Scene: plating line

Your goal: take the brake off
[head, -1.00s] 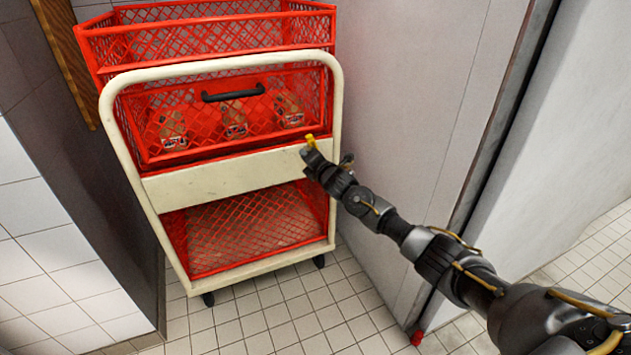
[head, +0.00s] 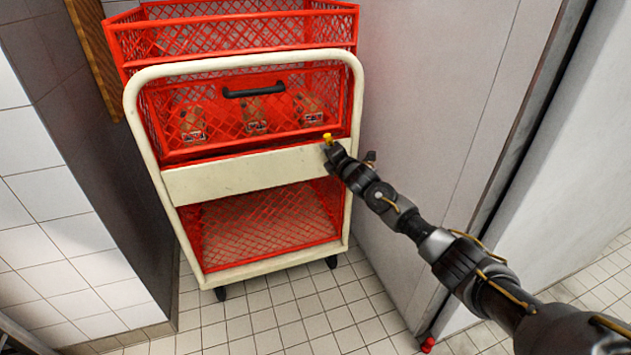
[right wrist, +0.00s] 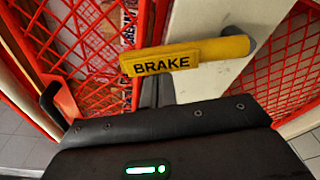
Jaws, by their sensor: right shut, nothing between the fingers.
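The yellow brake lever (head: 327,137) is at the right end of the cream front panel of the trolley (head: 240,175). In the right wrist view the lever (right wrist: 190,55) lies roughly level across the picture, with black BRAKE lettering and its right end at the cream panel. My right gripper (head: 331,150) is at the lever, just below it in the head view. It is shut with nothing between its fingers. In the wrist view the fingers (right wrist: 157,92) are partly hidden behind the lever; I cannot tell whether they touch it. My left gripper is not in view.
Red mesh crates (head: 235,40) sit on the trolley; one has a black handle (head: 253,90) and holds several brown packs. A grey wall panel (head: 425,130) stands close on the right, a dark tiled wall (head: 90,170) on the left. The tiled floor (head: 290,325) in front is clear.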

